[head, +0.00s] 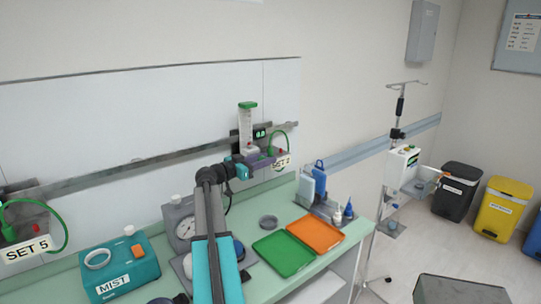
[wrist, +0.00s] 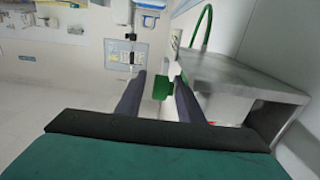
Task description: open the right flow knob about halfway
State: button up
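The right flowmeter (head: 247,130) is a clear upright tube with a green top, mounted on the wall rail. A small dark display (head: 259,133) beside it seems to read 0.0. My gripper (head: 262,160) is at the flowmeter's lower part and hides some of it. In the wrist view, my gripper (wrist: 160,77) has its fingers apart. A green knob-like piece (wrist: 163,89) shows between them, close to the right finger, with a gap at the left finger. I cannot tell whether either finger touches it. In the head view the knob is not clearly visible.
A green hose (head: 279,132) and a label plate (head: 282,162) are right of my gripper. Another unit, labelled SET 5 (head: 27,249), is far left. A gauge box (head: 182,222), teal MIST box (head: 120,270), green tray (head: 283,253) and orange tray (head: 316,233) stand on the counter.

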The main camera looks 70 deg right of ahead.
jog(key=shift+p+x, duration=0.4)
jog(key=shift+x, duration=1.05)
jog(key=shift+c, duration=0.2)
jog(key=shift+f, duration=0.15)
grip_shut()
